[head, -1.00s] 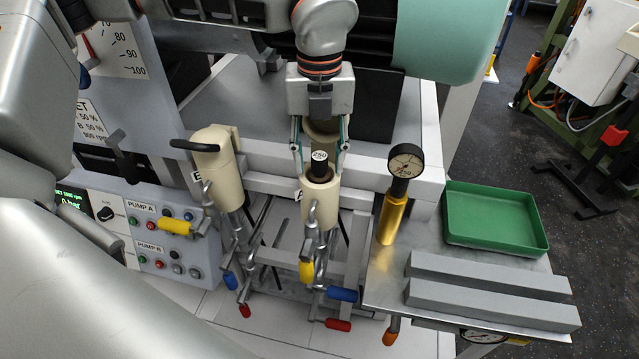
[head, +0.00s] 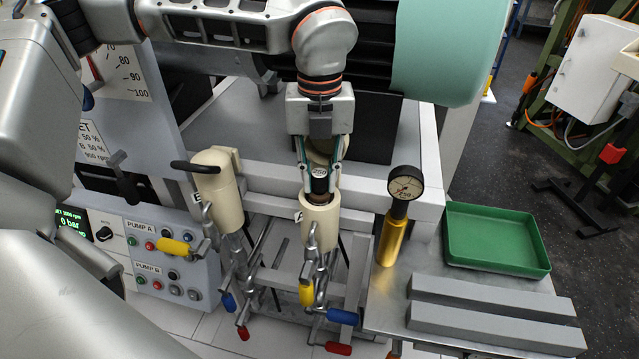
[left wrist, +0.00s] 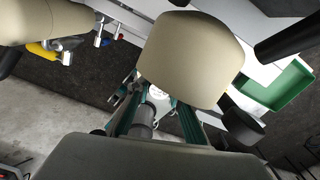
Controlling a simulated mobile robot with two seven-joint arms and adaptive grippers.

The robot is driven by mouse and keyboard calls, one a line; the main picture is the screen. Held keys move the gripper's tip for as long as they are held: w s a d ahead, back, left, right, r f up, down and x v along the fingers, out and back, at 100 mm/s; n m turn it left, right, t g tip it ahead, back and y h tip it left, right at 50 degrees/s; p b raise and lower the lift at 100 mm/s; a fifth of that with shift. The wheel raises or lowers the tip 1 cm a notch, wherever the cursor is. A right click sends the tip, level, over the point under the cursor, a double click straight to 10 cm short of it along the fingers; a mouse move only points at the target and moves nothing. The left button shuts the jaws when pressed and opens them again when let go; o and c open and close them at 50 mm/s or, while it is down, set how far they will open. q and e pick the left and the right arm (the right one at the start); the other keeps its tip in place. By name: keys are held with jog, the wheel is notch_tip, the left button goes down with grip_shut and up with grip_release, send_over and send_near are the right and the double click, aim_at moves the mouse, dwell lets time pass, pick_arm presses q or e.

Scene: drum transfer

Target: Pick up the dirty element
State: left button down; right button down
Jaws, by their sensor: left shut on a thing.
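The element is a black cylinder with a white "250" label (head: 320,172); it stands upright in the open mouth of the cream filter housing marked A (head: 319,222). Its lower part is hidden inside the housing. My left gripper (head: 320,188) comes down from above with its two teal-edged fingers shut on the element's top. In the left wrist view the left gripper (left wrist: 155,118) has a grey cylindrical part between its fingers. A large cream rounded part (left wrist: 190,58) fills the view's upper middle. My right gripper is not in view.
A closed cream housing with a black handle (head: 217,190) stands to the left. To the right, a steel table (head: 385,305) bears a gold cylinder with a dial gauge (head: 392,240), a green tray (head: 497,240) and two grey bars (head: 490,315). The tray is empty.

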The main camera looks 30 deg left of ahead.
pick_arm(q)
notch_tip(320, 180, up, 40)
jog(key=p, duration=0.3)
dwell(2.2)
